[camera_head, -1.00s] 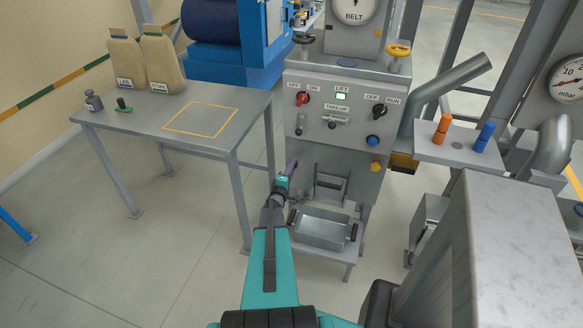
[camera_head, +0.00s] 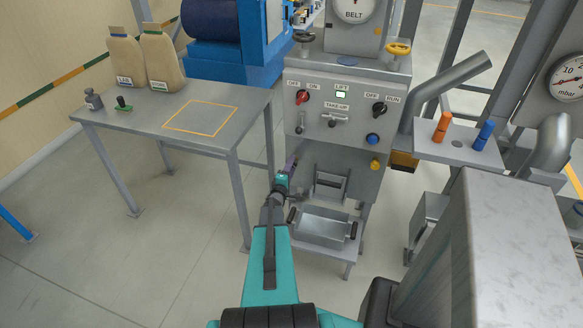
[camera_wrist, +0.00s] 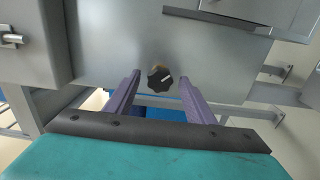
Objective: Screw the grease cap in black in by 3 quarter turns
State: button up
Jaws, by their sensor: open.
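A round black cap (camera_wrist: 161,79) with a white mark and a brass-coloured edge behind it shows in the wrist view, on a grey metal face. I take it to be the grease cap. My gripper (camera_wrist: 159,74) is open, with one purple finger to each side of the cap in the picture. The cap appears beyond the fingertips, and I cannot tell the exact gap. In the head view my gripper (camera_head: 291,164) is low at the left side of the grey control cabinet (camera_head: 330,100). The cap cannot be made out there.
A grey tray (camera_head: 322,228) with black handles stands low at the cabinet's front, right of my gripper. A grey table (camera_head: 150,110) with two sacks (camera_head: 161,62) is at the left. Orange (camera_head: 441,128) and blue (camera_head: 484,135) handles stand on a shelf at the right.

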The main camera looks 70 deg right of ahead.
jog(key=shift+a, duration=0.1)
jog(key=a+b, duration=0.3)
jog(key=a, duration=1)
jog(key=shift+s+a, duration=0.3)
jog(key=shift+s, duration=0.1)
dwell(0.5)
